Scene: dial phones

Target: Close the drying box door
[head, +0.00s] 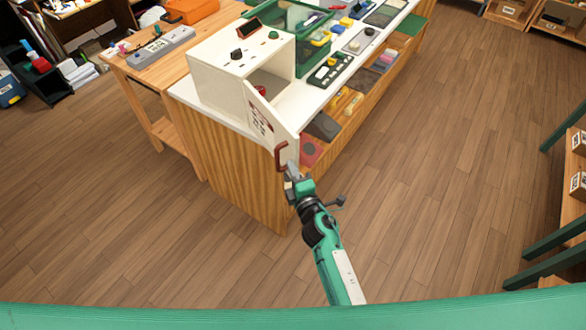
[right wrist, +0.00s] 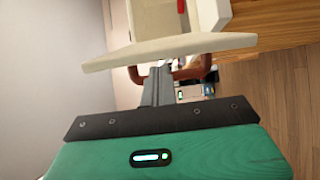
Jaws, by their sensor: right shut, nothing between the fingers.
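The white drying box (head: 215,88) stands on the near end of the white counter. Its door (head: 262,120) is open and swung out toward me past the counter's front. A red-brown handle (head: 281,158) is on the door's free edge. My right gripper (head: 291,170) is shut and empty, with its fingertips at the handle and the door's edge. In the right wrist view, the shut fingers (right wrist: 158,86) overlap the handle (right wrist: 190,72) below the pale door (right wrist: 170,48). I cannot tell whether they touch it. My left gripper is not in view.
The counter (head: 183,92) holds a green crate (head: 313,55) and several devices behind the box. Shelf trays (head: 322,127) lie below the counter top near the door. A wooden table (head: 140,75) stands at left. The floor (head: 440,180) at right is clear.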

